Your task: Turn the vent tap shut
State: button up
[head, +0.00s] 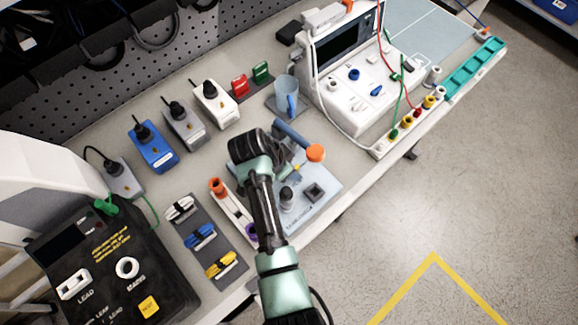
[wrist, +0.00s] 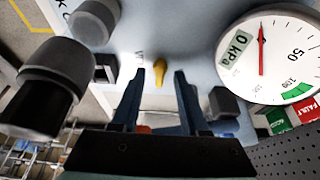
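The vent tap appears to be the small yellow lever (wrist: 159,73) on the pale blue panel (wrist: 165,30) in the wrist view. A small yellow part (head: 296,168) also shows on that panel in the head view, beside my arm. My gripper (wrist: 161,76) is open, with one dark finger to each side of the yellow lever in the picture. Nothing is held, and I cannot tell whether the fingers touch the lever. A round pressure gauge (wrist: 265,60) is on the right, its red needle pointing up near 0. In the head view my wrist hides the fingertips.
An orange-ended blue handle (head: 315,153) lies at the panel's back. A blue jug (head: 286,95) and white monitor (head: 345,60) stand behind.

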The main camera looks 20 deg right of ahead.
jog(key=b+v, duration=0.1)
jog(key=v, duration=1.2)
jog(key=shift+b, duration=0.3)
jog(key=shift+d, duration=0.1)
